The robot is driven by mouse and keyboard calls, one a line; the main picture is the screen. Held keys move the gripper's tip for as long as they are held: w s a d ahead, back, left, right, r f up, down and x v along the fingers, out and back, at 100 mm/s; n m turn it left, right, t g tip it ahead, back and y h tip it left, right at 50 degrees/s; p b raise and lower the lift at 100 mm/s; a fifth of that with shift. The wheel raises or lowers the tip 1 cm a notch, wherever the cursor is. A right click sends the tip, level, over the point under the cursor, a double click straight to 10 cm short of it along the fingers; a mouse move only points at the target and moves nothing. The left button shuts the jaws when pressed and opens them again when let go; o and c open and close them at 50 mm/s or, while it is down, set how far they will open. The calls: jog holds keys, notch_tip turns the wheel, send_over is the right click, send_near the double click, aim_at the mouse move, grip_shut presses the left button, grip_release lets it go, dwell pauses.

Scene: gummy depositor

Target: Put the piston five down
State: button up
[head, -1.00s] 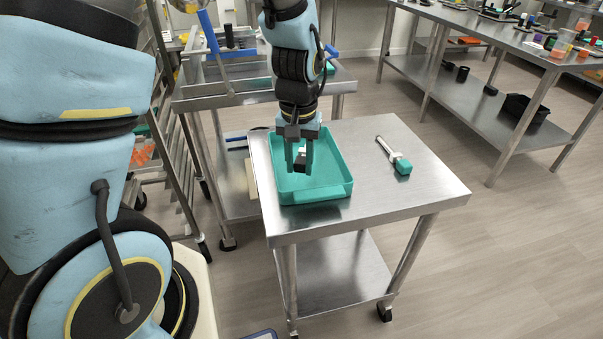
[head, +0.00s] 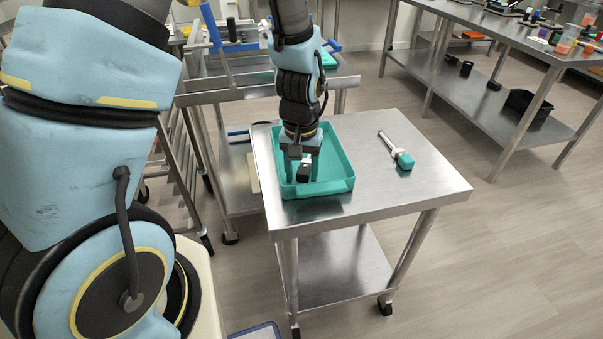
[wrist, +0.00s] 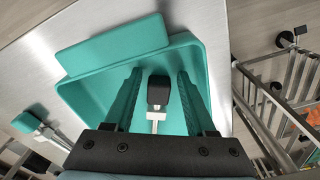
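A piston with a black head (head: 303,172) is at the teal tray, between the fingers of my gripper (head: 303,168). In the wrist view its black head (wrist: 158,90) and a short stretch of pale metal shaft show, with the rest hidden by my gripper. My gripper (wrist: 159,85) is open, with a gap on each side of the head. The tray (head: 345,184) stands on the steel cart, and my gripper is low within its outline. I cannot tell whether the piston rests on the tray floor. No number is legible on it.
Another piston with a teal head (head: 404,161) lies on the steel cart (head: 400,195), right of the tray. The cart top around it is clear. A second cart (head: 235,92) stands behind at left. A long bench (head: 470,38) with small items stands at right.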

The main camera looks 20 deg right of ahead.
jog(key=shift+o, duration=0.7)
jog(key=shift+r, duration=0.25)
notch_tip(320, 180, up, 12)
jog(key=w+a+n, duration=0.1)
jog(key=a+n, duration=0.1)
jog(key=a, duration=1)
jog(key=w+a+n+t, duration=0.1)
jog(key=w+a+n, duration=0.1)
jog(key=a, duration=1.1)
jog(key=shift+w+a+n+b, duration=0.2)
jog(key=shift+a+n+b, duration=0.1)
jog(key=shift+n, duration=0.3)
